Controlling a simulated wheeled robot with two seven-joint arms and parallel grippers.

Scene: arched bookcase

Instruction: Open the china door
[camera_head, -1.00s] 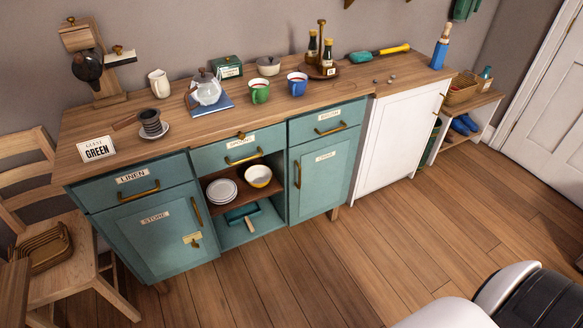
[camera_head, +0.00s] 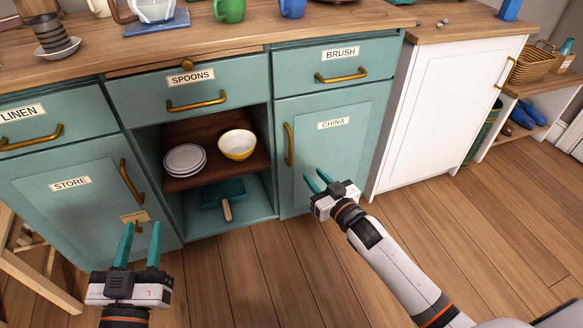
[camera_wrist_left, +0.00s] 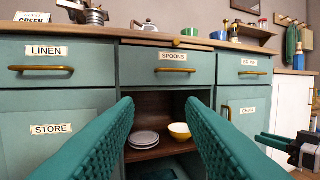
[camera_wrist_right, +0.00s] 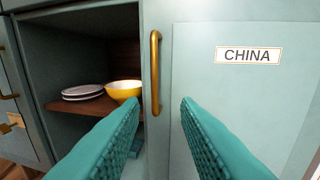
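The teal china door (camera_head: 326,160) is shut, with a CHINA label and a vertical brass handle (camera_head: 289,145) along its left edge. My right gripper (camera_head: 318,181) is open and empty in front of the door, right of and below the handle in the head view. In the right wrist view the handle (camera_wrist_right: 155,72) stands upright ahead, between and beyond the spread fingers, not touched. My left gripper (camera_head: 140,244) is open and empty, low in front of the store door (camera_head: 75,195). In the left wrist view its fingers (camera_wrist_left: 160,115) frame the open shelf.
An open niche left of the china door holds a yellow bowl (camera_head: 237,145), plates (camera_head: 185,160) and a dustpan (camera_head: 222,192). The brush drawer (camera_head: 340,65) above is shut. A white cabinet (camera_head: 450,105) stands right. Floor in front is clear.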

